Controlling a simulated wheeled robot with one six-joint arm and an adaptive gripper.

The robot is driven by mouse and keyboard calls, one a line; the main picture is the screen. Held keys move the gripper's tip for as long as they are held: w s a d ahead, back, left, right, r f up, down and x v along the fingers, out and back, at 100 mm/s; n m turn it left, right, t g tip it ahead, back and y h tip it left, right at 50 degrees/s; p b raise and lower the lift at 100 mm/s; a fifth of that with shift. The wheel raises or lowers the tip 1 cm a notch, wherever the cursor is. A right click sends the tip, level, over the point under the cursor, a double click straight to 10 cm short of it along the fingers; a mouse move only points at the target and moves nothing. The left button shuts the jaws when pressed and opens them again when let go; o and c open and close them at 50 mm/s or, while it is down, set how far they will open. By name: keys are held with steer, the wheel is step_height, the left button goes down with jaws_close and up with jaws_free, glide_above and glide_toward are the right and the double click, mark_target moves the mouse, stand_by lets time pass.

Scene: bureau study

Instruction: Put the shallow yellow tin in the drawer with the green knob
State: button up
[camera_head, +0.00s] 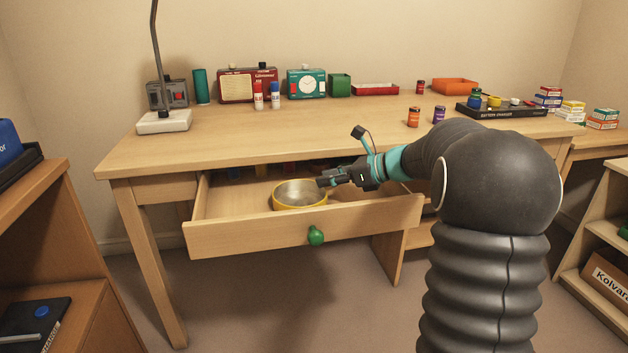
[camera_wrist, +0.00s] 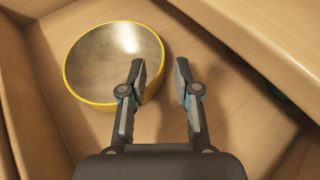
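The shallow yellow tin (camera_head: 285,205) is round, with a grey inside. It sits upright in the pulled-out drawer (camera_head: 245,238), whose front carries a green knob (camera_head: 316,236). In the wrist view the tin (camera_wrist: 95,62) rests on the drawer bottom at upper left. My gripper (camera_head: 322,182) is at the tin's right side in the head view. In the wrist view my gripper (camera_wrist: 160,75) has its fingers apart, one over the tin's inside and one outside, with the rim showing between them. I cannot tell whether a finger touches the tin.
Small things lie in shadow at the drawer's back. Shelves (camera_head: 50,220) stand at left and right.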

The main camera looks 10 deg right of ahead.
steer(key=v, duration=0.6)
steer(key=shift+s+d+r, duration=0.15)
steer(key=shift+d, duration=0.05)
stand_by(0.9)
